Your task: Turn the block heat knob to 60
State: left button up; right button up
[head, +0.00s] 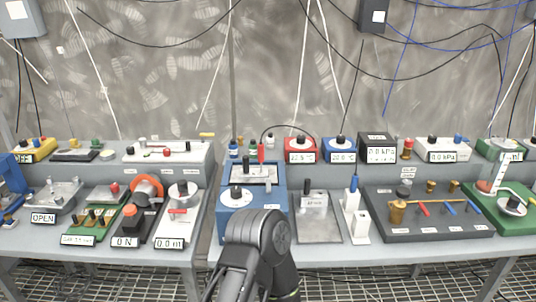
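A blue box-shaped unit (265,198) stands at the middle of the bench's front. A white round dial with a black knob (236,194) is on its front left. I cannot read the dial's marks or tell where it points. The unit may be the block heater, but no label is legible. A dark arm link of mine rises at bottom centre and covers the unit's lower front. No gripper fingers show in this view.
A grey plate (318,224) and a white stand (357,225) are at right. Several panels crowd the left bench.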

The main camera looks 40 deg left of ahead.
aim_at(236, 192)
jog(key=u, duration=1.45)
jog(key=i+j+u, duration=0.2)
jog(key=i+j, duration=0.15)
jog(key=j, duration=0.25)
jog(key=i+j+u, duration=0.25)
jog(key=i+j, duration=0.15)
jog(key=j, duration=0.15)
